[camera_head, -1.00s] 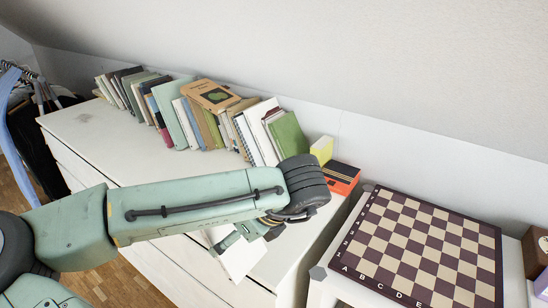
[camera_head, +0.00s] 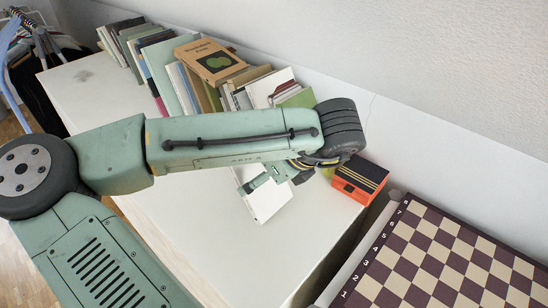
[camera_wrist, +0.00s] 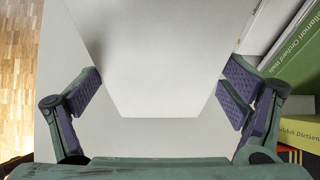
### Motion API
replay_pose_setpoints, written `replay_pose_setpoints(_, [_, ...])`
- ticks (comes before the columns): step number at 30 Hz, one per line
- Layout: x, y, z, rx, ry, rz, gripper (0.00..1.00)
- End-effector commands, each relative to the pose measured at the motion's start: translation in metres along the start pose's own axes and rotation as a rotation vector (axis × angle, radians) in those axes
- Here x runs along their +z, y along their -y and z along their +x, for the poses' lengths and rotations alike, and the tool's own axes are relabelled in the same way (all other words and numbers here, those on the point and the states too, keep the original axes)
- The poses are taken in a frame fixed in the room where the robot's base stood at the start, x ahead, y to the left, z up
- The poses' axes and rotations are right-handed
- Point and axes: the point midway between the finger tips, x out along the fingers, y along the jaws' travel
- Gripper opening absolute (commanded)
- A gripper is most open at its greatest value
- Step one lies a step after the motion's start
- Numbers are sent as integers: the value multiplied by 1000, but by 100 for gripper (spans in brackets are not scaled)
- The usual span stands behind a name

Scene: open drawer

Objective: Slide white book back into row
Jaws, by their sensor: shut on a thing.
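My gripper (camera_head: 268,180) is over the white dresser top, in front of the right end of the book row, partly hidden by my own arm. It is shut on a white book (camera_head: 266,205), whose lower part shows below the fingers. In the wrist view the white book (camera_wrist: 155,50) fills the middle between the two purple-padded fingers (camera_wrist: 162,90). The row of books (camera_head: 180,92) leans along the wall. A green book (camera_head: 302,98) at its right end is partly hidden by my wrist; in the wrist view the green book (camera_wrist: 300,58) is right of the fingers.
An orange and black box (camera_head: 360,180) stands near the dresser's right end. A yellow book (camera_wrist: 298,133) with dictionary lettering shows at the wrist view's right. A tan book (camera_head: 210,60) lies atop the row. A chessboard (camera_head: 450,262) is at lower right. The dresser top (camera_head: 205,215) is clear in front.

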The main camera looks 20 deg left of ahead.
Motion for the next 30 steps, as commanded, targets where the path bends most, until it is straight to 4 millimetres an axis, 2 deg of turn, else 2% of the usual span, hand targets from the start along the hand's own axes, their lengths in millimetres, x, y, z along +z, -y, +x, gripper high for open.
replay_pose_setpoints(17, [4, 0, -2, -1, 3, 1, 50])
replay_pose_setpoints(30, [3, 39, -1, -1, 5, 2, 50])
